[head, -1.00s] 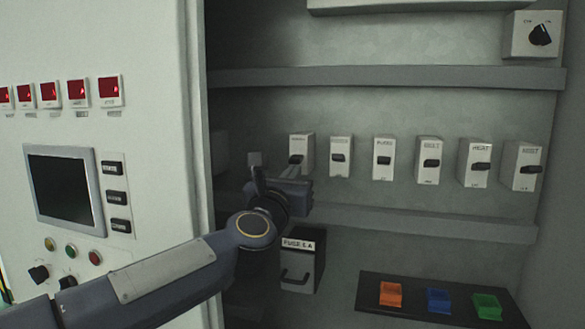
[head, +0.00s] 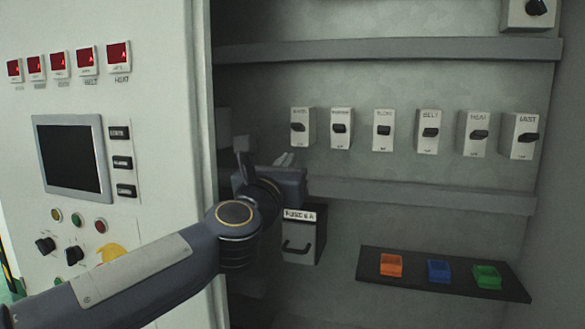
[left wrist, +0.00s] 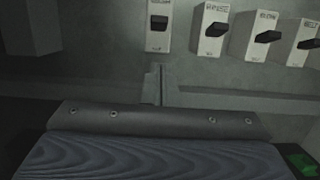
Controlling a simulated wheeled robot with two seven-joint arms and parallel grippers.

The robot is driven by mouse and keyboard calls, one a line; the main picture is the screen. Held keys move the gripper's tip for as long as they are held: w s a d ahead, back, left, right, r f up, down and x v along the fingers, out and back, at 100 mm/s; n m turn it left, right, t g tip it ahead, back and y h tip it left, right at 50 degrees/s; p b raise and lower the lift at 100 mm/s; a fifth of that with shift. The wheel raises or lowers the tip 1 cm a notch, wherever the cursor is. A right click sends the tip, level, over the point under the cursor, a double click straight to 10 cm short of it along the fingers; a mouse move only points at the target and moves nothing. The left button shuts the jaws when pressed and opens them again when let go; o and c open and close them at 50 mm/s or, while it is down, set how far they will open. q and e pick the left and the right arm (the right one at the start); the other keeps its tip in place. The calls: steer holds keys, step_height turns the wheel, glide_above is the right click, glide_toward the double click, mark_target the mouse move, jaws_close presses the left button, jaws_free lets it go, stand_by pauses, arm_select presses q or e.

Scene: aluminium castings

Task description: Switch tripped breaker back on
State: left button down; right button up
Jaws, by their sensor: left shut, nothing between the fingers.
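A row of several white breakers runs along the cabinet's back wall, each with a black lever. In the head view they include a leftmost one (head: 307,127), one labelled BELT (head: 429,132), and one labelled HEAT (head: 474,133). The levers sit near mid-height; I cannot tell which is tripped. My left gripper (head: 287,159) is shut and empty, just below the leftmost breaker. In the left wrist view its fingers (left wrist: 157,86) point up below a breaker (left wrist: 158,38), apart from it. My right gripper is not in view.
A shelf rail (head: 420,196) runs below the breakers and another rail (head: 390,48) above. A fuse box (head: 305,233) hangs under my left gripper. A dark shelf (head: 410,265) carries orange, blue and green pieces. A panel (head: 160,90) with a screen stands left.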

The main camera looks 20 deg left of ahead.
arm_select(q)
steer(key=r+v, duration=0.1)
steer(key=v, duration=0.5)
steer(key=shift+r, duration=0.4)
steer(key=shift+s+a, duration=0.1)
steer(key=shift+s, duration=0.05)
steer(key=s+a+f+m+g+h, duration=0.1)
steer(key=s+f+m+g, duration=0.4)
steer(key=s+f+m, duration=0.3)
steer(key=s+a+f+m+g+h, duration=0.1)
steer(key=s+f+m+g, duration=0.4)
steer(key=f+m, duration=0.9)
steer(key=s+a+f+m+g+h, duration=0.1)
steer(key=s+f+m+g, duration=0.4)
steer(key=s+f+m, duration=0.6)
step_height(320, 180, down, 6)
steer(key=shift+s+f+m, duration=0.15)
steer(key=shift+s+m, duration=0.15)
steer(key=shift+m, duration=0.2)
